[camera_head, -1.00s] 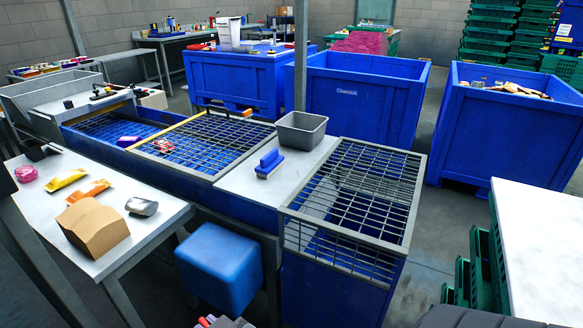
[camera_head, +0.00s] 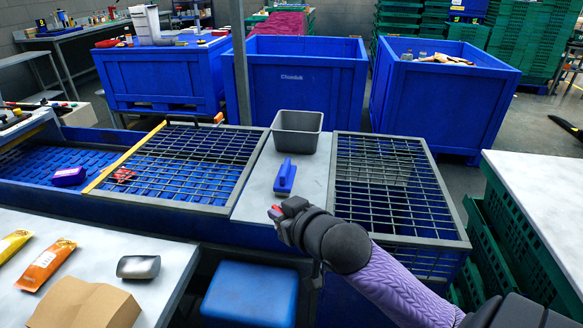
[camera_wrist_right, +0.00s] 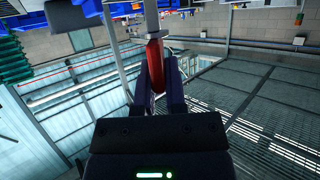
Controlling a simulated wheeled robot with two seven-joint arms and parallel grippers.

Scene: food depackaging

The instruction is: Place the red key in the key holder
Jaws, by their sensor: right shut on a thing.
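My right gripper (camera_head: 280,211) reaches in from the lower right, above the front edge of the grey ledge between the two grates. It is shut on the red key (camera_head: 273,213), of which only a small red part shows in the head view. In the right wrist view the red key (camera_wrist_right: 155,62) stands between the two dark fingers (camera_wrist_right: 158,82), with a grey metal piece in line beyond it. Whether that piece belongs to the key I cannot tell. I cannot make out a key holder. My left gripper is not in view.
A white table (camera_head: 90,245) with packets is at lower left. Large blue bins (camera_head: 305,85) stand behind.

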